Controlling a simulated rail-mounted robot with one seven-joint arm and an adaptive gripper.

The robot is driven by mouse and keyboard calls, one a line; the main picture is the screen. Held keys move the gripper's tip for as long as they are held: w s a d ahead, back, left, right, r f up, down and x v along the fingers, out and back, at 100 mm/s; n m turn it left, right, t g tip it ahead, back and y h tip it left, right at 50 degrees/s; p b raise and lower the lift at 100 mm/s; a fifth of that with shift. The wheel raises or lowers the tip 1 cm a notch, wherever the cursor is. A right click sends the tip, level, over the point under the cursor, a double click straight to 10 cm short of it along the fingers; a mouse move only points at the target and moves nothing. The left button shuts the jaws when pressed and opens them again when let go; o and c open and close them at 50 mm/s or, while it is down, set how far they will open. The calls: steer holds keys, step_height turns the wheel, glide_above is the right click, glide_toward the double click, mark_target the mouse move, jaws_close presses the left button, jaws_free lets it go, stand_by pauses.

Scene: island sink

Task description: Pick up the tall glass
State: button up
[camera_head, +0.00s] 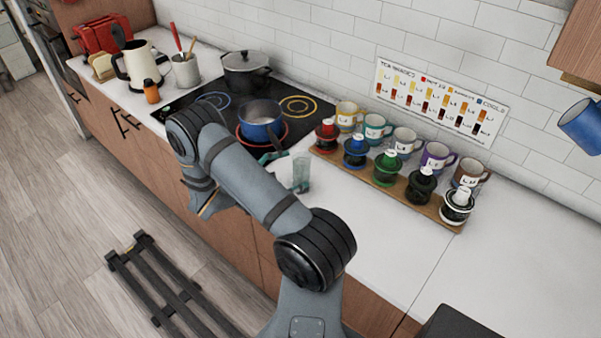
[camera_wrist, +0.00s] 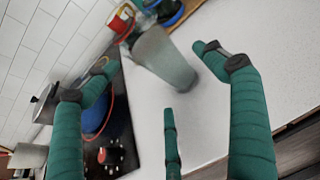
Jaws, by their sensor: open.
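The tall glass (camera_head: 301,174) is a grey-green translucent tumbler standing on the white counter, in front of the mug rack. In the wrist view the glass (camera_wrist: 166,58) appears tilted, ahead of my fingertips and between the two outer fingers. My gripper (camera_head: 272,158) has teal fingers and is mostly hidden behind my arm in the head view; its visible part is just left of the glass. In the wrist view my gripper (camera_wrist: 154,78) is open and empty, its fingers spread. No finger clearly touches the glass.
A blue pot (camera_head: 261,122) on the black stove (camera_head: 222,106) is close behind my gripper. A wooden rack (camera_head: 400,190) with small coloured pots and a row of mugs (camera_head: 404,142) stands behind and right of the glass. The counter (camera_head: 365,240) right of the glass is clear.

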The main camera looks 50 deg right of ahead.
mark_target(298, 161)
steer(key=p+x, duration=0.1)
steer(key=x, duration=0.1)
steer(key=r+p+x, duration=0.1)
steer(key=x, duration=0.1)
steer(key=shift+s+d+f, duration=0.2)
steer(key=shift+s+d, duration=0.05)
steer(key=shift+d, duration=0.2)
steer(key=shift+d+f, duration=0.1)
steer(key=shift+w, duration=0.1)
steer(key=shift+c, duration=0.4)
steer(key=c, duration=1.4)
steer(key=shift+o, duration=0.2)
steer(key=shift+r, duration=0.2)
steer(key=shift+r+b, duration=0.65)
steer(key=shift+r, duration=1.1)
steer(key=s+d+r+b, duration=0.2)
steer(key=s+r, duration=0.5)
steer(key=s, duration=0.4)
steer(key=shift+s+b, duration=0.2)
steer(key=shift+b, duration=0.6)
